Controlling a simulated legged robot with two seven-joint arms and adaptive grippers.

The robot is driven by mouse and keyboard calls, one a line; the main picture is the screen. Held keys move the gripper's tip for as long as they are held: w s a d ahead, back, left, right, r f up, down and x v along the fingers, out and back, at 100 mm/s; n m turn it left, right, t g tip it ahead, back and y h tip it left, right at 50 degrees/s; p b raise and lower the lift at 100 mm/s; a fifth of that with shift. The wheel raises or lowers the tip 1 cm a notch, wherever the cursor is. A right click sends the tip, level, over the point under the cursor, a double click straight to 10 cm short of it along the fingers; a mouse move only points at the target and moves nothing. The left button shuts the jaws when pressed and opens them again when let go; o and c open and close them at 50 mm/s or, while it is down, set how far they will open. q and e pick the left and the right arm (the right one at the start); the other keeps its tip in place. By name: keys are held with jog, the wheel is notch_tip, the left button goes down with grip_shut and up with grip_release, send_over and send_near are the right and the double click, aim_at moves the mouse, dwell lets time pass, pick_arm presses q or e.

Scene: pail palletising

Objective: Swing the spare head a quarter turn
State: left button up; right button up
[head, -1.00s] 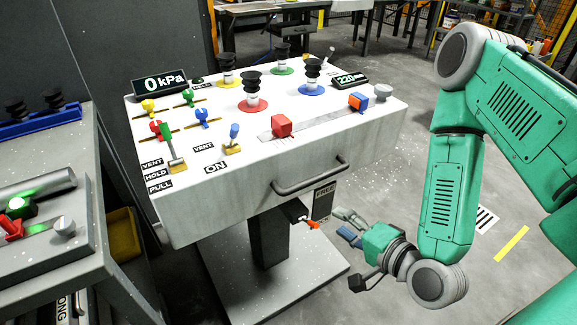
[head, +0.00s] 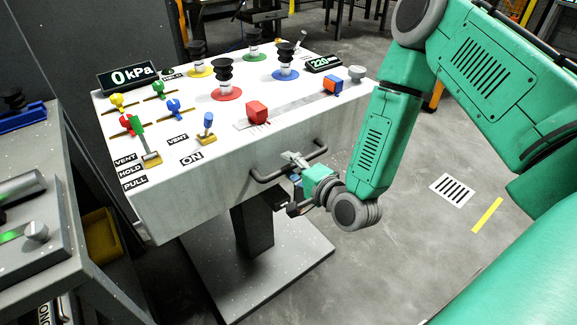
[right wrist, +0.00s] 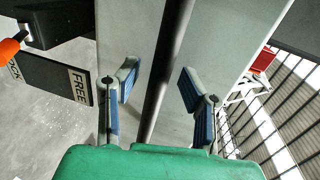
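The spare head appears to be the white box (head: 185,190) with suction cups, knobs and levers on top, standing on a dark column (head: 252,228). A dark bar handle (head: 268,178) runs along its front. My right gripper (head: 293,160) is at the handle's middle. In the right wrist view, my right gripper (right wrist: 158,75) is open, with the handle bar (right wrist: 168,60) between its blue-padded fingers; gaps show on both sides. An orange-tipped lever (right wrist: 9,48) lies by the "CK" end of a plate (right wrist: 50,80) marked FREE. My left gripper is out of view.
A grey bench (head: 75,250) stands close on the left of the box. The column rises from a flat floor plate (head: 300,255). Floor is clear on the right, with a striped marking (head: 452,190) and a yellow strip (head: 487,215). A display (head: 128,77) reads 0 kPa.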

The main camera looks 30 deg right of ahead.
aim_at(324, 144)
jog(key=shift+w+d+f, duration=0.15)
jog(key=shift+d, duration=0.3)
jog(key=shift+w+d+f, duration=0.1)
jog(key=shift+d+f, duration=0.05)
jog(key=shift+d, duration=0.3)
jog(key=shift+a, duration=0.2)
jog(key=c, duration=0.6)
jog(key=shift+a+r, duration=0.1)
jog(key=shift+a, duration=0.2)
grip_shut()
jog(key=shift+a, duration=0.3)
jog(key=w+d+n+y, duration=0.1)
jog(key=d+y, duration=0.1)
jog(key=d, duration=0.2)
jog(key=w+d+n+g+y, duration=0.1)
jog(key=d+y, duration=0.1)
jog(key=d, duration=0.2)
jog(key=w+d+n+y, duration=0.1)
jog(key=d+n+y, duration=0.1)
jog(key=d, duration=0.2)
jog(key=shift+d+f+g, duration=0.25)
jog(key=shift+d+g, duration=0.05)
jog(key=shift+n+y, duration=0.4)
jog(key=shift+n, duration=0.1)
